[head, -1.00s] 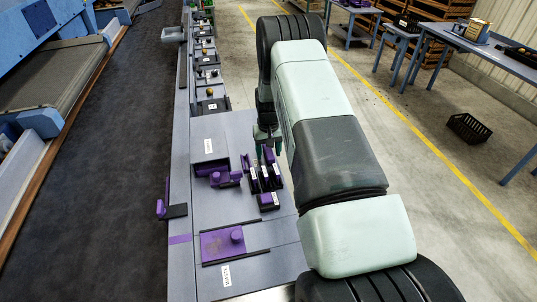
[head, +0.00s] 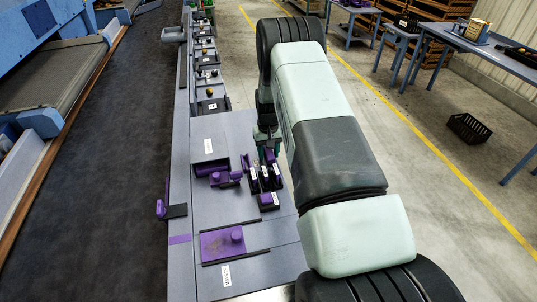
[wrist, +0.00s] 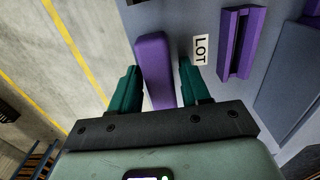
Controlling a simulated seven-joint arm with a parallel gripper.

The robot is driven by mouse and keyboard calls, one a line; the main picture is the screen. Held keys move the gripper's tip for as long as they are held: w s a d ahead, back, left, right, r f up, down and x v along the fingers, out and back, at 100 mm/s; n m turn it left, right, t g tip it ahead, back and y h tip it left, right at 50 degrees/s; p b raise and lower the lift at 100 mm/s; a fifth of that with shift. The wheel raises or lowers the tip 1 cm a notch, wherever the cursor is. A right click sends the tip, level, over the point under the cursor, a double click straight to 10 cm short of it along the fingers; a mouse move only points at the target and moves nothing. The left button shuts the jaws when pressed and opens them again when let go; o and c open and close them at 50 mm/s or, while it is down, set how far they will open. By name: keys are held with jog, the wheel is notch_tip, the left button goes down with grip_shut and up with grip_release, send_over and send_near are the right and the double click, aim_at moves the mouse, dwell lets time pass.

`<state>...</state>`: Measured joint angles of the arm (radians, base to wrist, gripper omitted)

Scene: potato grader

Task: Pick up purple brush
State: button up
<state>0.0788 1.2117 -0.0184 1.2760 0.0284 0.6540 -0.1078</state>
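A long purple block with rounded edges (wrist: 155,70), which looks like the purple brush's handle, lies between my gripper's fingers in the wrist view. My gripper (wrist: 160,90) is open, with one teal finger on each side of the block. A small gap shows on the right side; the left finger is very close, and I cannot tell if it touches. In the head view my gripper (head: 267,143) is just above the dark rack with purple pieces, and the purple top (head: 269,155) shows below it. The brush's lower part is hidden.
A purple slotted piece (wrist: 240,42) and a white LOT label (wrist: 200,50) are right of the block in the wrist view. A dark conveyor belt (head: 90,150) runs along the left.

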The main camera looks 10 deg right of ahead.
jog(key=c, duration=0.7)
jog(key=shift+r, duration=0.1)
jog(key=shift+c, duration=0.2)
